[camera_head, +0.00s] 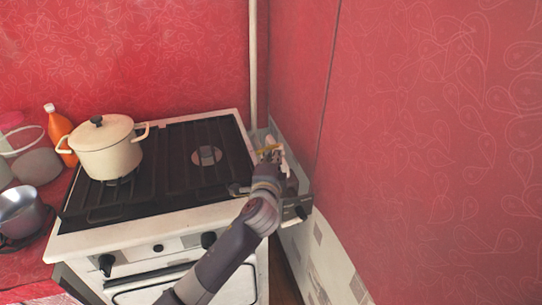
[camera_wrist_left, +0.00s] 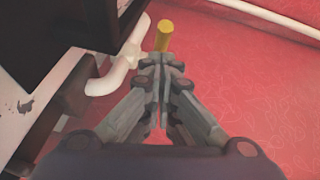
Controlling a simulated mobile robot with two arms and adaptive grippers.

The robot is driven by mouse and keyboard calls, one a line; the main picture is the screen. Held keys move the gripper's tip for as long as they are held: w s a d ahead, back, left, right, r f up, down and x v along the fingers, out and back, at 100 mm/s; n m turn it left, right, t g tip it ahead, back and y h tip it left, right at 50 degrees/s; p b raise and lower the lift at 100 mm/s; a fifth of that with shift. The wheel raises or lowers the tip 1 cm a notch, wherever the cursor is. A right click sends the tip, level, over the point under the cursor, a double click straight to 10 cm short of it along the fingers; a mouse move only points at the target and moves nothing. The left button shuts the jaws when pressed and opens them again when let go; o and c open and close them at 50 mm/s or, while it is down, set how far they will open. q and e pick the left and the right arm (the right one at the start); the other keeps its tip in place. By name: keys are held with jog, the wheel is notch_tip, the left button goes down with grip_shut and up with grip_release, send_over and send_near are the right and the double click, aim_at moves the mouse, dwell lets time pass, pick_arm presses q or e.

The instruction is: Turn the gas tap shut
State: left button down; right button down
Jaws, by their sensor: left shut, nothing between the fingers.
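In the left wrist view the yellow handle (camera_wrist_left: 163,36) stands just beyond my fingertips, beside a bent white pipe (camera_wrist_left: 108,82). My left gripper (camera_head: 270,163) reaches down past the stove's right side to the tap. In the left wrist view its fingers (camera_wrist_left: 161,65) are shut together with nothing between them. The fingertips are at the near end of the handle; I cannot tell whether they touch it. The tap's body is partly hidden by the fingers. My right gripper is not in view.
A white stove (camera_head: 140,240) with black grates fills the middle. A cream pot (camera_head: 107,153) stands on its left back part. An orange bottle (camera_head: 59,130) and a saucepan (camera_head: 20,213) are at left. A pipe (camera_head: 253,65) runs up the red wall; the right wall is close.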

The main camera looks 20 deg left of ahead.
pick_arm(q)
jog(key=shift+w+a, duration=0.2)
jog(key=shift+a, duration=0.1)
jog(key=shift+a+r+h+p, duration=0.1)
jog(key=shift+a+h+p, duration=0.15)
jog(key=shift+p, duration=0.35)
jog(key=shift+a+m+h+p, duration=0.35)
jog(key=shift+m+h+p, duration=0.2)
jog(key=shift+m+p, duration=0.2)
jog(key=shift+w+a, duration=0.15)
jog(key=shift+a, duration=0.3)
